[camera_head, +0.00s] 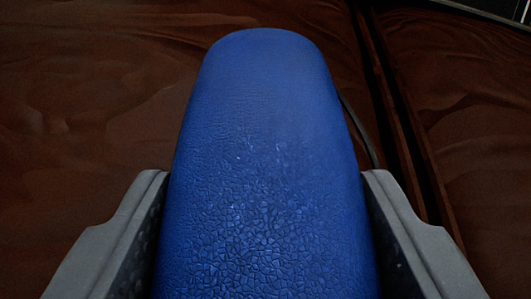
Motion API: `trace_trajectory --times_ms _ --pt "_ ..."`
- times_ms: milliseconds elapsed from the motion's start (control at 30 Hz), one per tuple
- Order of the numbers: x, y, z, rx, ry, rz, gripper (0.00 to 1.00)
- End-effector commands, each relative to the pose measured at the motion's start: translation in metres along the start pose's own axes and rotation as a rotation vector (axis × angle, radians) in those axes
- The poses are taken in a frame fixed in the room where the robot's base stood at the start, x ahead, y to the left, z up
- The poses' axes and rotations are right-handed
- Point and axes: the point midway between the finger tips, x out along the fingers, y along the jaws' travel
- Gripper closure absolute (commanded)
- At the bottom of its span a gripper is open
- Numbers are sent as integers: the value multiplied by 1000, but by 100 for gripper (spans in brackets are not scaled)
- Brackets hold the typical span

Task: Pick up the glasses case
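The blue glasses case (266,150), with a cracked leather-like surface, fills the middle of the view. It is long with a rounded far end and runs from the bottom edge toward the top. My gripper (266,200) has one grey finger on each side of the case. The fingers lie close along its sides near the bottom of the view and seem to press on it. The near end of the case is cut off by the bottom edge. I cannot tell how high the case is above the floor.
Dark brown floorboards (80,130) lie around and beyond the case. A dark groove between boards (385,90) runs down the right side. A thin light strip shows at the top right corner. The floor to the left is clear.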

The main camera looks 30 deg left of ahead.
Motion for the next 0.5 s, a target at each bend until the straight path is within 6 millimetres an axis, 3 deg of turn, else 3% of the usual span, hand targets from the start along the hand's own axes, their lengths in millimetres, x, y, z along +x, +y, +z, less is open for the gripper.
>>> trace_trajectory --times_ms 67,500 --pt "0 0 0 0 0 0 68" --pt "-3 1 -6 1 0 1 68"
